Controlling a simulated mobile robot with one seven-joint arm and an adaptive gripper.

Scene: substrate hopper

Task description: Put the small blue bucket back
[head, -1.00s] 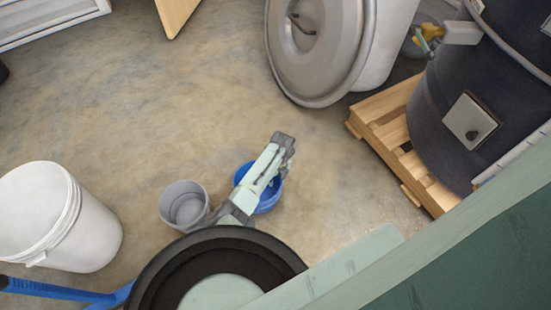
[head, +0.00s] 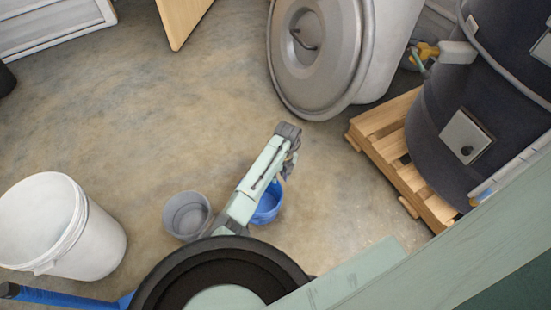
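The small blue bucket (head: 269,207) stands on the floor near the lower middle of the head view. My pale green arm crosses in front of it and hides its left side. My gripper (head: 288,168) shows as small grey parts beside the far end of the arm, at the upper right edge of the bucket in the picture. Its fingers are mostly hidden by the arm, so I cannot tell whether they are open or touch the bucket.
A grey bucket (head: 187,215) stands just left of the blue one. A large white bucket (head: 92,243) stands at far left. A big grey lidded bin (head: 318,58) and a wooden pallet (head: 383,158) bearing a dark drum (head: 447,112) are at upper right. Mid-left floor is clear.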

